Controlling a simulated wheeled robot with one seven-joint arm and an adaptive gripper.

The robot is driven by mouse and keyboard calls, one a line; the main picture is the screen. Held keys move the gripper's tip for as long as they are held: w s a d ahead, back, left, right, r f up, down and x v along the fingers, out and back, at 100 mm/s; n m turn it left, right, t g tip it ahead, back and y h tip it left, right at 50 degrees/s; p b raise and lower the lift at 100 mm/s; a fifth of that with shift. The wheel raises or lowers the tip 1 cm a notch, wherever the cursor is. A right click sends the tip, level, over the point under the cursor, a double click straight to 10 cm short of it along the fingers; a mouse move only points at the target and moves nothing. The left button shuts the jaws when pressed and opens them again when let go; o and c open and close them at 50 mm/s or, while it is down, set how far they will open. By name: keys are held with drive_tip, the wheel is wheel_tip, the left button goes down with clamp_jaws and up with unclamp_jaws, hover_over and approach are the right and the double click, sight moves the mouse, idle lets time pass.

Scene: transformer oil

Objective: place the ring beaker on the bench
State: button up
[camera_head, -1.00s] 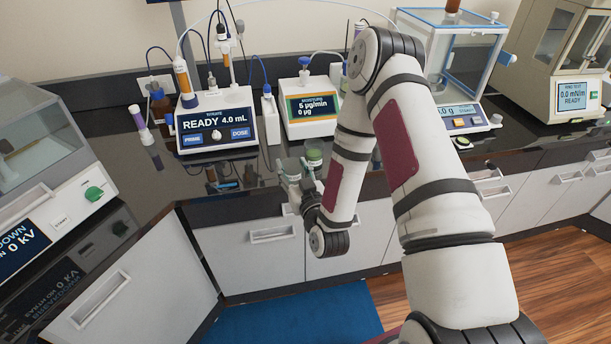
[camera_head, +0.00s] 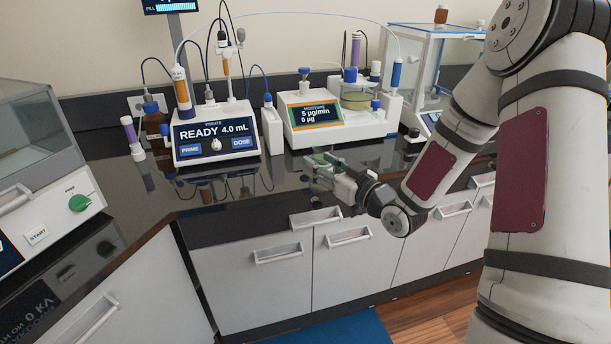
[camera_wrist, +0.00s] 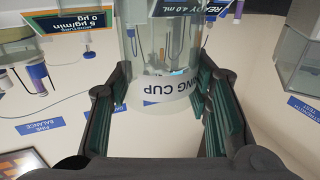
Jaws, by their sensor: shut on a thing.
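The ring beaker (camera_wrist: 165,88) is a clear glass cup with a white label ending in "ING CUP", which reads upside down in the wrist view. It sits between the two dark green-padded fingers of my gripper (camera_wrist: 166,100), which is shut on it. In the head view my gripper (camera_head: 340,180) is over the front edge of the dark glossy bench (camera_head: 255,195). The beaker is small and hard to make out there, and I cannot tell whether its base touches the bench.
The titrator (camera_head: 215,135) reading "READY 4.0 mL" and the moisture meter (camera_head: 315,115) stand behind my gripper. Bottles stand left of the titrator. A glass-walled balance (camera_head: 415,75) stands at the back right. The bench front left of my gripper is clear.

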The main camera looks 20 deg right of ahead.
drive_tip(key=shift+w+a+f+b, duration=0.1)
drive_tip(key=shift+w+a+f, duration=0.9)
drive_tip(key=shift+w, duration=1.4)
drive_tip(key=shift+w+a+f+b, duration=0.1)
drive_tip(key=shift+w+a+f, duration=0.55)
drive_tip(key=shift+w+a, duration=1.25)
drive_tip(key=shift+w+a+f+b, duration=0.1)
drive_tip(key=shift+w+a+f, duration=0.65)
drive_tip(key=shift+w, duration=2.2)
drive_tip(key=shift+d+f, duration=0.15)
drive_tip(key=shift+f, duration=0.1)
drive_tip(key=o, duration=1.3)
